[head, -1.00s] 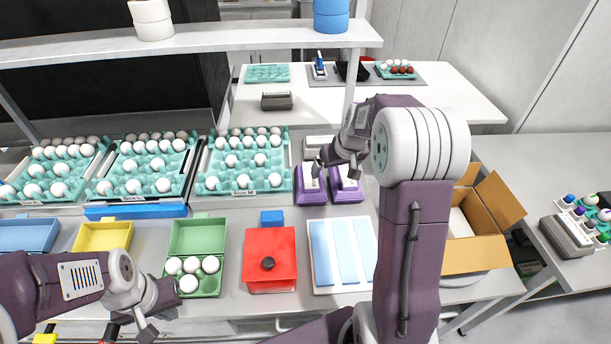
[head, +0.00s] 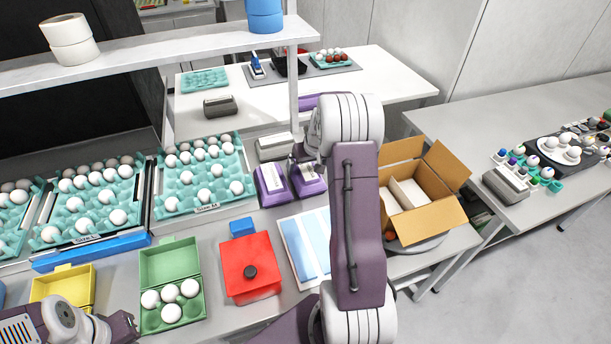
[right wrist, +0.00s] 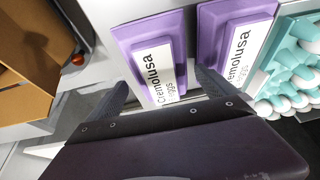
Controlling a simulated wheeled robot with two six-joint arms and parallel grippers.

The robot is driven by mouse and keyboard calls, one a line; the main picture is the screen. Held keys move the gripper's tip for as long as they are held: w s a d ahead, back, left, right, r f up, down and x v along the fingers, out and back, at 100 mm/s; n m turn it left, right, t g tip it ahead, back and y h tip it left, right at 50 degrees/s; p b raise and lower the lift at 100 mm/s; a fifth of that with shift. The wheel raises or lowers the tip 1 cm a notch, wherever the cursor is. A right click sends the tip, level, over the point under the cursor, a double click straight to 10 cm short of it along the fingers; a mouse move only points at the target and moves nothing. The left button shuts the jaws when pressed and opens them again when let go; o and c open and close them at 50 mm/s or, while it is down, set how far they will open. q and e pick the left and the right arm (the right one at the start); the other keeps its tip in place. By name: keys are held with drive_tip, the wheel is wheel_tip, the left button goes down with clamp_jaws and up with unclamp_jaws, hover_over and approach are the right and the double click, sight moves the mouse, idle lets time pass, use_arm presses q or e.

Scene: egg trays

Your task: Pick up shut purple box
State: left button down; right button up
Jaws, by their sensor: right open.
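Two shut purple boxes with white labels stand side by side, the left one (head: 264,199) and the right one (head: 312,187). In the right wrist view the box near the carton (right wrist: 124,36) lies ahead of and between my fingertips. The other box (right wrist: 208,22) is beside it, past one finger. My right gripper (head: 298,167) is above the boxes, close to the right one. Its jaws (right wrist: 163,88) are open and hold nothing; contact with the box cannot be told. My left gripper (head: 122,328) is low at the left, its fingers unclear.
Teal egg trays (head: 246,170) stand left of the boxes. A red box (head: 262,252) and a blue-striped white panel (head: 288,240) lie in front. An open cardboard carton (head: 437,222) stands to the right. A grey box (head: 277,146) is behind.

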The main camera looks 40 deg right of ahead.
drive_tip(key=x, duration=0.5)
drive_tip(key=shift+w+p, duration=0.1)
drive_tip(key=shift+p, duration=0.25)
drive_tip(key=shift+r, duration=0.1)
drive_tip(key=shift+f+b, duration=0.3)
drive_tip(key=shift+b, duration=0.05)
drive_tip(key=c, duration=0.9)
